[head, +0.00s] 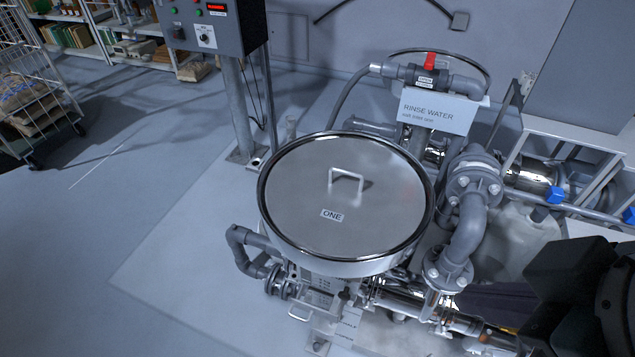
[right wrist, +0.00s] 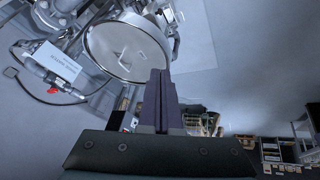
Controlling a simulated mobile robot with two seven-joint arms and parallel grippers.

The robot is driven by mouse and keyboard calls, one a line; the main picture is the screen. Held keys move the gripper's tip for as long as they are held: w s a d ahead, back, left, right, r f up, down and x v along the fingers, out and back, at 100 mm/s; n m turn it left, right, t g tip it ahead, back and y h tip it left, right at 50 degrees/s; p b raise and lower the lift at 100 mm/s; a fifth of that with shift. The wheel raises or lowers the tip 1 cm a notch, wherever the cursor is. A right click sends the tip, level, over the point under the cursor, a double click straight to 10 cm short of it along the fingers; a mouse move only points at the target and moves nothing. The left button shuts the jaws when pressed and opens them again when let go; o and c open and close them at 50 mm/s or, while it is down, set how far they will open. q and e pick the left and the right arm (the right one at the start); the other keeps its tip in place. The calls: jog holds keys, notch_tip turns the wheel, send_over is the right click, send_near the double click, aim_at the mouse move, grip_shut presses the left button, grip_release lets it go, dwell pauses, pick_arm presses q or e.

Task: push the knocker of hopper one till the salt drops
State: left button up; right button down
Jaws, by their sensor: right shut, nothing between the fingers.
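Hopper one (head: 345,185) stands in the middle of the head view, with a round steel lid, a handle and a label reading ONE. It also shows in the right wrist view (right wrist: 125,47), turned over. My right gripper (head: 485,298) is at the lower right of the head view, to the right of the hopper, partly behind my dark wrist. In the right wrist view its dark fingers (right wrist: 160,80) are shut together and empty. I cannot make out the knocker for certain; the hopper's lower body is mostly hidden under the lid. My left gripper is not in view. No falling salt shows.
Grey pipes and a flanged elbow (head: 465,240) stand right of the hopper, close to my right gripper. A rinse water sign (head: 438,110) and red-handled valve (head: 430,62) are behind it. A control box (head: 212,25) stands at the back left.

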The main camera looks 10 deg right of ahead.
jog(key=w+a+f+n+t+y+b, duration=0.1)
jog(key=w+f+n+t+b, duration=0.3)
jog(key=f+b, duration=1.6)
jog(key=w+a+f+n+t+y+b, duration=0.1)
jog(key=w+a+f+n+t+b, duration=0.2)
jog(key=f+n+b, duration=0.7)
jog(key=w+a+f+n+t+y+b, duration=0.1)
jog(key=w+f+n+t+b, duration=0.6)
jog(key=f+b, duration=2.5)
jog(key=w+a+b, duration=0.1)
jog(key=b, duration=0.7)
jog(key=shift+w+a+f+b, duration=0.15)
jog(key=shift+w+a+b, duration=0.05)
jog(key=shift+a+b, duration=0.2)
